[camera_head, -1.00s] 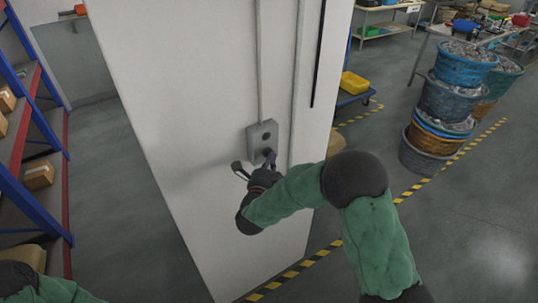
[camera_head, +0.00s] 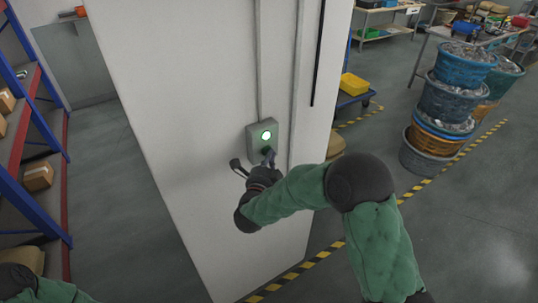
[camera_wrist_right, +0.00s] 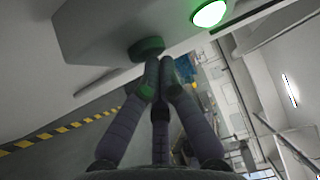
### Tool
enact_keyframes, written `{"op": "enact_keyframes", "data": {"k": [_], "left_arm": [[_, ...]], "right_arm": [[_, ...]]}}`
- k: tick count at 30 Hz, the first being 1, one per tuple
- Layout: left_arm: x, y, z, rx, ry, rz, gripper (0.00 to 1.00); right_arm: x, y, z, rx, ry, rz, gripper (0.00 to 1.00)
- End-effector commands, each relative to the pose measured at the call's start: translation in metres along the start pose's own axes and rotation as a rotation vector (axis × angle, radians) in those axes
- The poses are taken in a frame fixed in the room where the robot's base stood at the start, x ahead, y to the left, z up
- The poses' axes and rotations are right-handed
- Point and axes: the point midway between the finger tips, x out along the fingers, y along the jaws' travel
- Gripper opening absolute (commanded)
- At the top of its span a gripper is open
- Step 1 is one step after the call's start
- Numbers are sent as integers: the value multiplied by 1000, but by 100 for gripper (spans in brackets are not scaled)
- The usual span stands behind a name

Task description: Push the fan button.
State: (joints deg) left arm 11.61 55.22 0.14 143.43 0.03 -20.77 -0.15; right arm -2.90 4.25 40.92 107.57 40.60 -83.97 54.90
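A grey control box (camera_head: 253,132) is fixed to the white wall column. Its upper round lamp or button (camera_head: 266,135) glows green, and it also glows in the wrist view (camera_wrist_right: 208,13). Below it is a darker round button (camera_wrist_right: 146,49), tinted green in the wrist view and largely covered by my fingers in the head view. My right gripper (camera_head: 268,158) has its fingers drawn together, with the tips at this lower button; they look to be touching it, though exact contact is hard to tell. Nothing is held. My left arm shows at the bottom left, its gripper out of view.
The white column (camera_head: 200,130) fills the middle. Blue-framed shelving (camera_head: 35,205) with boxes stands at the left. Stacked baskets (camera_head: 447,105) stand at the right, beside yellow-black floor tape (camera_head: 420,186). Open grey floor lies at the lower right.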

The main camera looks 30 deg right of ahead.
Motion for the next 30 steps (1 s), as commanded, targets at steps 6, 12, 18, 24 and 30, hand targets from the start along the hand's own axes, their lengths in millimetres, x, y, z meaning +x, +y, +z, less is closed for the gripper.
{"op": "enact_keyframes", "data": {"k": [6, 12, 18, 24, 30], "left_arm": [[5, -2, 0, 0, 0, 0, 40], [4, -2, 0, 0, 0, 0, 40], [7, -3, 0, 0, 0, 0, 40], [10, -4, 0, 0, 0, 0, 40], [12, -4, 0, 0, 0, 0, 40]], "right_arm": [[-1, -2, -2, 4, 0, -6, 0], [-2, -2, -2, 3, 0, -5, 0], [-12, -2, -13, 2, 0, -5, 0], [-25, -1, -26, 1, 0, -3, 0], [-36, -1, -38, 2, 1, -3, 0]]}}
